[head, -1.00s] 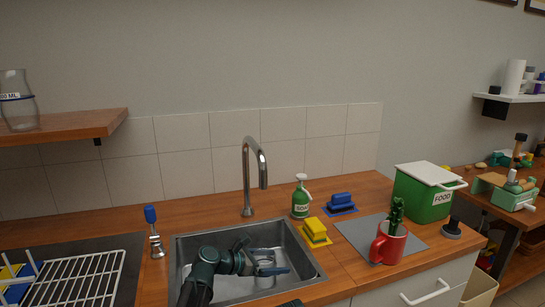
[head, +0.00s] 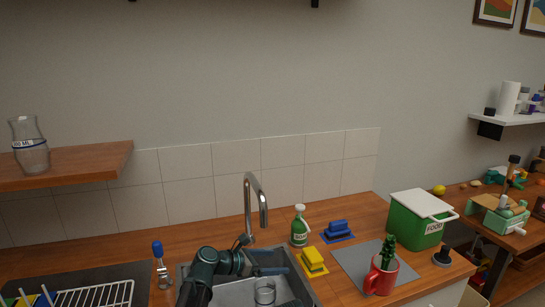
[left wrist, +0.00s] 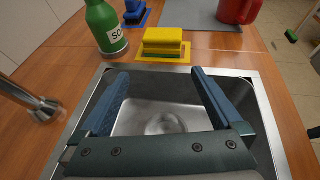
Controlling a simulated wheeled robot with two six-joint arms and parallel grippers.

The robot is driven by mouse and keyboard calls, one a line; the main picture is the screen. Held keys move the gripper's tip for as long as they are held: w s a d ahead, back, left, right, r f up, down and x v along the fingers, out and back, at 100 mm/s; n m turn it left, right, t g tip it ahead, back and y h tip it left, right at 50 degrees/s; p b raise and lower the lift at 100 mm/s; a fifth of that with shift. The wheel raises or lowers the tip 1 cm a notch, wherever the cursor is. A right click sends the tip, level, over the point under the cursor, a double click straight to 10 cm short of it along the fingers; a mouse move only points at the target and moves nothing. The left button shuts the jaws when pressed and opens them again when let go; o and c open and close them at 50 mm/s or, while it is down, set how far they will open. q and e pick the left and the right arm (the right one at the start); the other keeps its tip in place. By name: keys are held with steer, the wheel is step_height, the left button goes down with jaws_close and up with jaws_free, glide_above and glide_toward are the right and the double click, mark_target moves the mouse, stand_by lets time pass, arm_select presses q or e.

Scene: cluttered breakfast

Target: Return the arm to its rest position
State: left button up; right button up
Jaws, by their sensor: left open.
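My left gripper (head: 268,262) is over the sink (head: 222,296), near the faucet's base, with its two blue fingers apart and nothing between them. My right gripper cannot be made out.
The faucet (head: 249,205) rises close behind my left gripper. A dish rack (head: 95,297) is at left.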

steer(key=shift+r+p, duration=1.35)
steer(key=shift+r, duration=0.45)
